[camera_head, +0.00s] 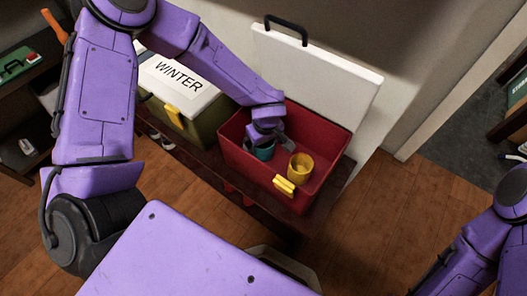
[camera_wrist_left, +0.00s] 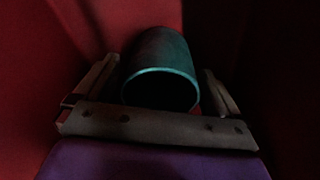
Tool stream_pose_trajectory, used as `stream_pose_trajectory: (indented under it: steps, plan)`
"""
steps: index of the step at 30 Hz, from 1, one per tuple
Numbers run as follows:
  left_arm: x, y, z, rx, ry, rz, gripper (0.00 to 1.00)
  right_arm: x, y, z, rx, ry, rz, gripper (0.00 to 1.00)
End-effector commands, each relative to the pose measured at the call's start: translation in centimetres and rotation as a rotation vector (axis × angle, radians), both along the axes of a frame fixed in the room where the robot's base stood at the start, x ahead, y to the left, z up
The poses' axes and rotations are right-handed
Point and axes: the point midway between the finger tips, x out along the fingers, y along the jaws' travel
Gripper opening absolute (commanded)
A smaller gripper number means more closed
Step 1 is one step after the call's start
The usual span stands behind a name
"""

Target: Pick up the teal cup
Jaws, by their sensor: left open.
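The teal cup (camera_head: 263,151) stands inside the open red box (camera_head: 322,187), partly hidden by my left gripper (camera_head: 268,135). In the left wrist view the cup (camera_wrist_left: 160,62) sits between the two open fingers of my left gripper (camera_wrist_left: 160,90), its rim facing the camera. A gap shows on the right side between cup and finger; on the left the cup is close to the finger, and I cannot tell if they touch. My right arm shows at the lower right of the head view, but its gripper is out of view.
A yellow cup (camera_head: 300,168) stands in the red box, right of the teal cup. The box's white lid (camera_head: 320,65) is raised behind it. A green box with a white lid marked WINTER (camera_head: 180,85) stands to the left on the same bench. Wooden floor is open at the right.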

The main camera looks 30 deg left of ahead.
Motion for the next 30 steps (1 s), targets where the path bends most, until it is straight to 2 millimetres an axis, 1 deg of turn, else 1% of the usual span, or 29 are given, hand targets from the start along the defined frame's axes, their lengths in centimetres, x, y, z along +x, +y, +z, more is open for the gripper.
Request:
stream_pose_trajectory:
  steps: [4,5,6,8,9,10,17,19,22,27,30]
  plan:
    - [0.0,0.0,0.1,-0.001,-0.001,0.000,0.97,0.0,0.0,0.1,0.000,0.000,0.000,0.43]
    - [0.0,0.0,0.1,-0.001,-0.001,0.000,0.90,0.0,0.0,0.1,0.000,0.000,0.000,0.43]
    - [0.0,0.0,0.1,-0.001,-0.001,0.000,0.77,0.0,0.0,0.1,0.000,0.000,0.000,0.43]
    - [0.0,0.0,0.1,-0.001,-0.001,0.000,0.58,0.0,0.0,0.1,0.000,0.000,0.000,0.43]
    - [0.0,0.0,0.1,-0.001,-0.001,0.000,0.45,0.0,0.0,0.1,0.000,0.000,0.000,0.43]
    - [0.0,0.0,0.1,-0.001,-0.001,0.000,0.41,0.0,0.0,0.1,0.000,0.000,0.000,0.43]
    - [0.0,0.0,0.2,-0.001,-0.001,0.000,0.41,0.0,0.0,0.1,0.000,0.000,0.000,0.43]
    - [0.1,0.0,0.8,-0.001,-0.002,0.001,0.41,0.0,0.0,0.4,0.000,0.000,0.000,0.43]
    - [0.1,0.0,2.9,-0.002,-0.004,0.002,0.41,0.0,0.0,1.4,0.000,0.000,0.000,0.43]
    - [0.1,0.0,7.2,-0.003,-0.004,0.000,0.41,0.0,0.0,3.0,0.000,0.000,0.000,0.43]
    - [0.1,0.0,9.0,-0.002,-0.003,0.000,0.41,0.0,0.0,3.6,0.000,0.000,0.000,0.43]
